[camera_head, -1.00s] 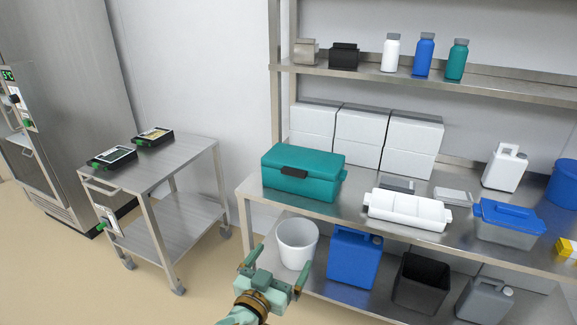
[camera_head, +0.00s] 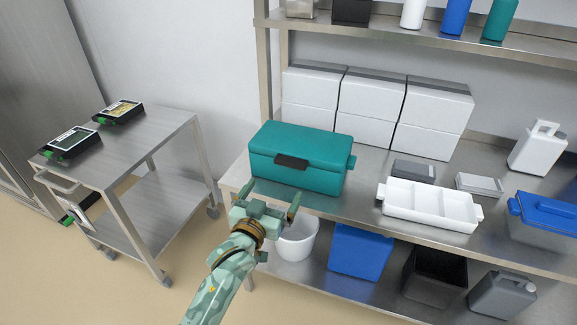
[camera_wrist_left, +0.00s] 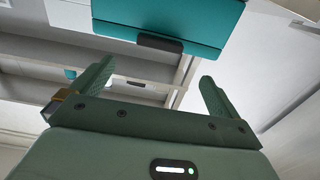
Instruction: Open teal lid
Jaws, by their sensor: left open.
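A teal box with a closed teal lid (camera_head: 302,144) stands at the left end of the steel bench. A dark latch or handle (camera_head: 291,162) sits on its front, and a teal tab shows on its right side. My left gripper (camera_head: 268,195) is open and empty, just below and in front of the box, apart from it. In the left wrist view the teal box (camera_wrist_left: 190,22) and its dark handle (camera_wrist_left: 160,43) show beyond the open fingers (camera_wrist_left: 152,88). My right gripper is not in view.
A white divided tray (camera_head: 430,204) and grey boxes (camera_head: 413,171) lie right of the teal box. White cartons (camera_head: 368,108) stand behind it. A white bucket (camera_head: 297,240) and blue container (camera_head: 358,251) sit on the lower shelf. A steel cart (camera_head: 130,150) stands left.

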